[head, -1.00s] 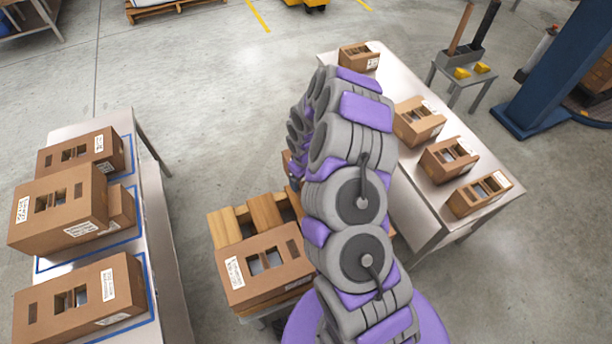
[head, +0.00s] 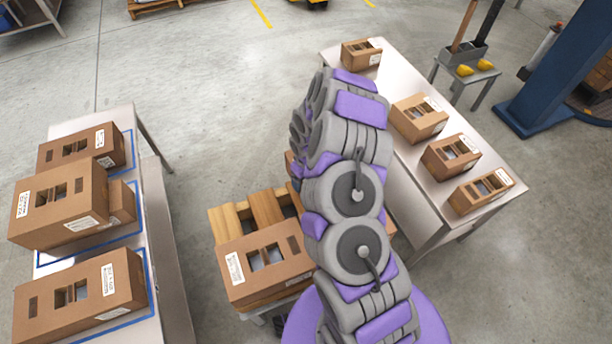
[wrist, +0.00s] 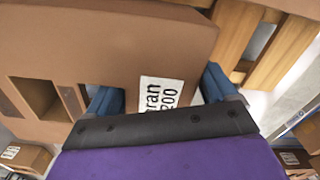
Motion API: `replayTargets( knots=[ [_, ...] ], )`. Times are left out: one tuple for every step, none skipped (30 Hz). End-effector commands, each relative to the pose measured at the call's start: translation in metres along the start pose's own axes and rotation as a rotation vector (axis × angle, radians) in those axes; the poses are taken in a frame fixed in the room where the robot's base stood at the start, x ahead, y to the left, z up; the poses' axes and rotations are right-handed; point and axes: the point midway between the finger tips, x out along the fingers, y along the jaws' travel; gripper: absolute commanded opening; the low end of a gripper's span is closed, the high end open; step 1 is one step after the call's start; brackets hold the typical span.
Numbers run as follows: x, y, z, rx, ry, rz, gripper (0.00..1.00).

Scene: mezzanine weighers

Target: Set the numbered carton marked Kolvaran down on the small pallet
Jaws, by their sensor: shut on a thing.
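A brown carton (wrist: 90,50) fills the upper left of the wrist view. Its white label (wrist: 160,95) reads "…ran" and "…200"; the rest is covered. My gripper (wrist: 158,90) is shut on this carton, with blue fingers either side of the label. In the head view my arm hides the gripper and nearly all of the held carton. The small wooden pallet (head: 267,208) lies at lower centre, and its slats also show at upper right in the wrist view (wrist: 240,38). Another carton (head: 245,257) sits on its near left part. I cannot tell whether the held carton touches the pallet.
A table (head: 165,250) at left holds several cartons within blue outlines, one resting on another. A table (head: 390,85) at right holds several smaller cartons. A small stand (head: 480,80) and a blue column (head: 560,75) are farther right. The floor beyond the pallet is clear.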

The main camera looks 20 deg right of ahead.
Motion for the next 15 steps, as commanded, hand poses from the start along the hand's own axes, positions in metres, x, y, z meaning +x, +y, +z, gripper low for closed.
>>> replayTargets(
  knots=[
    [0.004, 0.001, 0.000, 0.000, 0.000, 0.000, 0.02],
    [0.006, 0.001, 0.000, 0.000, -0.001, 0.000, 0.02],
    [0.009, 0.000, 0.001, 0.000, -0.001, -0.001, 0.02],
    [0.011, 0.000, 0.000, 0.000, 0.000, -0.001, 0.02],
    [0.013, 0.000, 0.000, 0.001, -0.001, -0.001, 0.02],
    [0.015, 0.000, 0.000, 0.001, 0.000, 0.000, 0.02],
    [0.017, 0.000, 0.000, 0.001, 0.000, 0.000, 0.02],
    [0.019, 0.000, 0.000, 0.000, 0.000, 0.000, 0.02],
    [0.021, 0.000, 0.000, 0.000, 0.000, 0.000, 0.02],
    [0.023, 0.000, 0.000, 0.000, 0.001, 0.000, 0.02],
    [0.025, 0.000, 0.000, 0.000, 0.001, 0.000, 0.02],
    [0.027, 0.000, 0.000, 0.000, 0.001, 0.000, 0.02],
    [0.029, 0.000, 0.000, 0.000, 0.001, 0.001, 0.02],
    [0.031, 0.000, 0.000, 0.000, 0.002, 0.001, 0.02],
    [0.033, 0.000, 0.000, 0.000, 0.002, 0.001, 0.02]
  ],
)
